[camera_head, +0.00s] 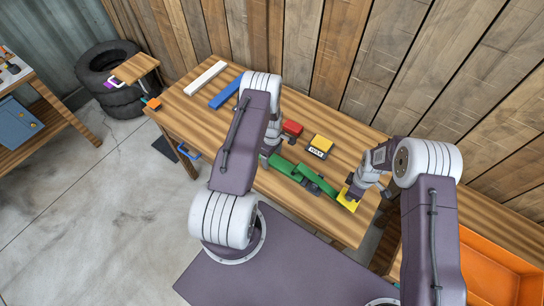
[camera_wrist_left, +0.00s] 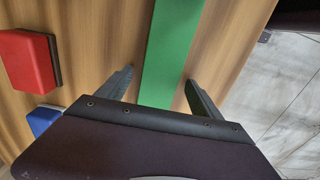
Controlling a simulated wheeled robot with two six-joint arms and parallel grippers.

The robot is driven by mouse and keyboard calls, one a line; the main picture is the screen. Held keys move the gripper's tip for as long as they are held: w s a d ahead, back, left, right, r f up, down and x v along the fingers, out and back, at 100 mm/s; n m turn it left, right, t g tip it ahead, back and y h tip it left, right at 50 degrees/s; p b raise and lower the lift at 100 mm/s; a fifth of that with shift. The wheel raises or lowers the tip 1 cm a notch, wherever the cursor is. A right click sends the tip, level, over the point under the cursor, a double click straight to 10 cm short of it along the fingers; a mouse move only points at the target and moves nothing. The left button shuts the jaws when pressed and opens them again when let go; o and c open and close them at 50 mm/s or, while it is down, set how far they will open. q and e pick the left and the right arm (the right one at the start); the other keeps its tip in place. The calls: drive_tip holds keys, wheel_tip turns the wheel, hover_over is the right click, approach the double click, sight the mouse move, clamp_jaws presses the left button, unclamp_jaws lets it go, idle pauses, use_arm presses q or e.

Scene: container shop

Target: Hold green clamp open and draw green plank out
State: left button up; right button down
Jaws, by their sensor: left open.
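The green plank (camera_head: 285,165) lies across the middle of the table, running toward the green clamp (camera_head: 317,176) at its right; where one ends and the other begins is hard to tell. My left gripper (camera_head: 268,153) is at the plank's left end. In the left wrist view, the open fingers of my left gripper (camera_wrist_left: 158,82) stand on either side of the plank (camera_wrist_left: 172,45), with gaps; the gripper body hides the near end. My right gripper (camera_head: 355,190) is at the right, just above a yellow pad (camera_head: 348,201) by the clamp; its fingers are too small to read.
A red block (camera_head: 292,127) and a yellow block with a label (camera_head: 320,145) sit behind the plank. The red block also shows in the left wrist view (camera_wrist_left: 28,60). White (camera_head: 205,78) and blue (camera_head: 225,93) bars lie far left. An orange bin (camera_head: 500,265) stands at right.

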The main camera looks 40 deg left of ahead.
use_arm(q)
drive_tip(key=shift+f, duration=0.1)
clamp_jaws()
idle(0.4)
drive_tip(key=shift+a, duration=3.25)
drive_tip(key=shift+r, duration=0.2)
drive_tip(key=shift+r, duration=3.5)
